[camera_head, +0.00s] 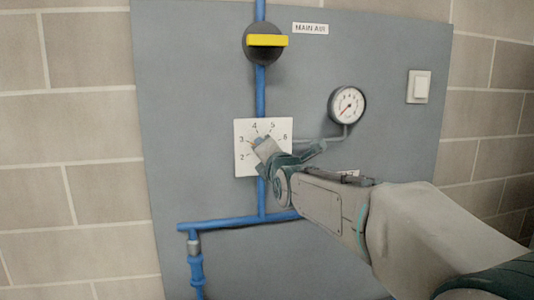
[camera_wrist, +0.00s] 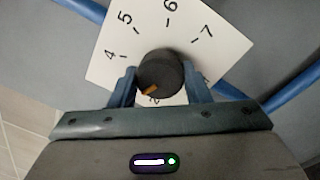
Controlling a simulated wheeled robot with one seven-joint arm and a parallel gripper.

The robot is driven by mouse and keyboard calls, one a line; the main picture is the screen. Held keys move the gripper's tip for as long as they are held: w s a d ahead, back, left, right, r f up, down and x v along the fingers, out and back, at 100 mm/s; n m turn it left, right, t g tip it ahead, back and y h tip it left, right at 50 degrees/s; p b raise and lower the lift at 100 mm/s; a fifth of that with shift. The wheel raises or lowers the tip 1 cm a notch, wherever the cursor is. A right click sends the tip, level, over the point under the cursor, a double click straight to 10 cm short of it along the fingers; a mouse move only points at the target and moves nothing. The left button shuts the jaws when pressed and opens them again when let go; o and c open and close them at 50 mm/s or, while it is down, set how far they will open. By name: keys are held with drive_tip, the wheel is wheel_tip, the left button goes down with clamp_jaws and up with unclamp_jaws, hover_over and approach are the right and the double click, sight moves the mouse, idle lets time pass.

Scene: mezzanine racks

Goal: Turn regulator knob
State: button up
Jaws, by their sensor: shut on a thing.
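The regulator knob (camera_wrist: 162,72) is black and round with an orange pointer mark. It sits on a white numbered dial plate (camera_head: 244,168), also in the wrist view (camera_wrist: 112,30). My gripper (camera_head: 266,147) is at the plate; in the wrist view its two fingers (camera_wrist: 161,84) are shut on the knob from both sides. In the wrist view the pointer faces the lower left. In the head view an orange tip shows near the 3, though my gripper hides most of the knob. The lower numbers are partly hidden in the wrist view.
A round gauge (camera_head: 347,105) with a red needle toward its lower left is right of the plate. A yellow-handled valve (camera_head: 267,41) labelled MAIN AIR (camera_head: 310,28) is above. Blue pipe (camera_head: 232,222) runs below, and a white switch (camera_head: 419,87) is at right. All are on a grey panel (camera_head: 190,90).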

drive_tip(key=o, duration=1)
drive_tip(key=b+v, duration=0.2)
drive_tip(key=v, duration=1.1)
drive_tip(key=shift+s, duration=0.4)
drive_tip(key=shift+d+f, duration=0.1)
drive_tip(key=shift+f, duration=0.05)
drive_tip(key=s+d+f+m+g+h+p, duration=0.2)
drive_tip(key=s+d+f+m+g+p, duration=0.15)
drive_tip(key=f+m, duration=0.4)
drive_tip(key=s+d+f+m+g+h+p, duration=0.2)
drive_tip(key=s+d+f+m+g, duration=0.15)
drive_tip(key=d+f+m, duration=0.35)
drive_tip(key=s+d+f+m+g+p, duration=0.2)
drive_tip(key=s+f+m+g, duration=0.1)
drive_tip(key=s+m, duration=0.3)
drive_tip(key=s+d+f+m+g+h+p, duration=0.1)
drive_tip(key=s+f+m+g+p, duration=0.1)
drive_tip(key=s+f+m+g, duration=0.2)
drive_tip(key=s+m, duration=0.3)
drive_tip(key=m, duration=0.1)
drive_tip(key=shift+s+d+g+h, duration=0.3)
drive_tip(key=shift+d, duration=0.1)
